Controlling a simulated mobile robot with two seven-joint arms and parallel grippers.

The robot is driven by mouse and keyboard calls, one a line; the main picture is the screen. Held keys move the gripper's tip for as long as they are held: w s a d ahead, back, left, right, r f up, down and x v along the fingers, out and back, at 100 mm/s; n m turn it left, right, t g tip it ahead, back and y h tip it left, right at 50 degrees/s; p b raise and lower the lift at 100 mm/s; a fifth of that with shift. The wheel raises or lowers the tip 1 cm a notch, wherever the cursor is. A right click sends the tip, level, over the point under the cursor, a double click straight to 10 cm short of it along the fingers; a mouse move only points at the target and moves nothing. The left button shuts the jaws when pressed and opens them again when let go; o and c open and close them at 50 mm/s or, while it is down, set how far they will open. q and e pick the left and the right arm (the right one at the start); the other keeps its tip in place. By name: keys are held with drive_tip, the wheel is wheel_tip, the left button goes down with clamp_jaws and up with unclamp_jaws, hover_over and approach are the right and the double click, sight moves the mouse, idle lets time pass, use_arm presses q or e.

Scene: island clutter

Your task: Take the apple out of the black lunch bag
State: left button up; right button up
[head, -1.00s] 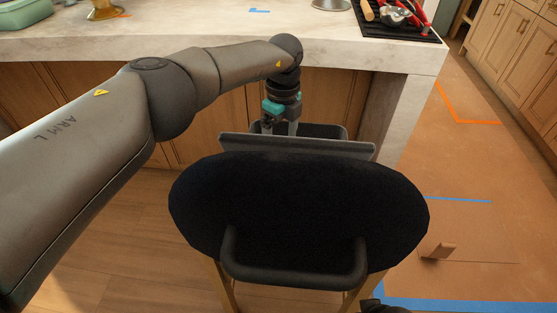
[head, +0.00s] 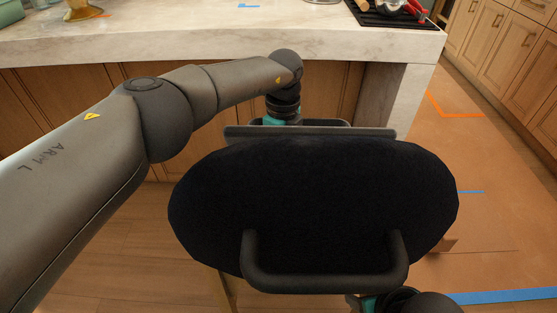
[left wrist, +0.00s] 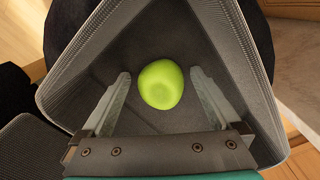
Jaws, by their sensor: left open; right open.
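The black lunch bag stands open, and its rim (head: 310,132) shows in the head view. In the left wrist view I look down into its grey mesh-textured inside (left wrist: 240,70). A green apple (left wrist: 160,85) lies inside at the bottom. My left gripper (left wrist: 160,75) is open, pointing down into the bag, with one finger on each side of the apple and small gaps visible. In the head view the left fingers and apple are hidden behind the bag's rim. My right gripper (head: 368,302) is open at the bottom edge, partly cut off, near the front of the bag.
A dark oval form with a loop handle (head: 325,280) fills the middle, above gold stool legs (head: 226,290). A pale stone counter (head: 200,38) runs behind, with a black rack (head: 385,18) of utensils. Open floor (head: 490,235) lies to the right.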

use_arm(q)
drive_tip(key=shift+c, duration=0.2)
drive_tip(key=c, duration=1.5)
